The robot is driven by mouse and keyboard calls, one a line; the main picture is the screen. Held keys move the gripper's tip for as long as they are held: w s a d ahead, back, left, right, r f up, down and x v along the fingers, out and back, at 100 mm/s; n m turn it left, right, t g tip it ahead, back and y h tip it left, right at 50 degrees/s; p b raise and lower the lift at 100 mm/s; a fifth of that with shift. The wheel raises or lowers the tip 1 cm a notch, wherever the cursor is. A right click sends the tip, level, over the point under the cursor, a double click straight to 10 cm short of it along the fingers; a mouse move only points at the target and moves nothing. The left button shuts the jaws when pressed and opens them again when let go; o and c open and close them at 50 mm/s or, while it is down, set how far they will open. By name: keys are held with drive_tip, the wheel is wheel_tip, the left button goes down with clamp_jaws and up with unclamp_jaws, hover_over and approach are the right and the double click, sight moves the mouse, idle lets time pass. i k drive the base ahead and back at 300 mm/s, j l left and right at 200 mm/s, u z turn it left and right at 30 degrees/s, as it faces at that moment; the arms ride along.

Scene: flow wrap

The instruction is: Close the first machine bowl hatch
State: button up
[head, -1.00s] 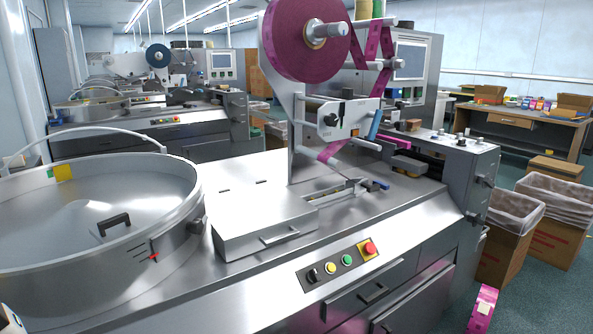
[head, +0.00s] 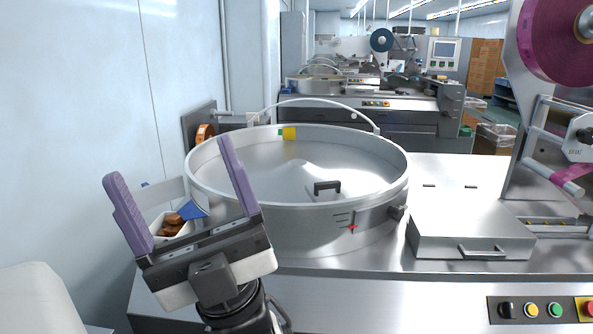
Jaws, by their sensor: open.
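The first machine's bowl (head: 300,217) is a large round steel drum with a raised rim, standing in the middle of the head view. Inside it is a shallow conical surface with a dark handle (head: 327,187). On its front wall are a small red pointer (head: 352,228) with scale marks and a dark knob (head: 397,212). I cannot tell which part is the hatch or whether it stands open. My gripper (head: 174,167) is open and empty, its two purple fingers pointing up, in front of the bowl's left side. The gripper hides part of the bowl's left front.
A white container with brown pieces and a blue scoop (head: 172,222) shows behind my gripper fingers. A flat steel box with a handle (head: 470,232) is right of the bowl. A control panel (head: 540,310) is at lower right. A white wall (head: 80,130) closes off the left.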

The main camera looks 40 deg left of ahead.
sight(147, 198)
drive_tip(key=i+u, duration=0.35)
drive_tip(key=u, duration=0.15)
drive_tip(key=i+l+u, duration=0.1)
drive_tip(key=i+u, duration=0.2)
drive_tip(key=u, duration=0.2)
drive_tip(key=i+j, duration=0.15)
drive_tip(key=j, duration=0.15)
drive_tip(key=i+j, duration=0.2)
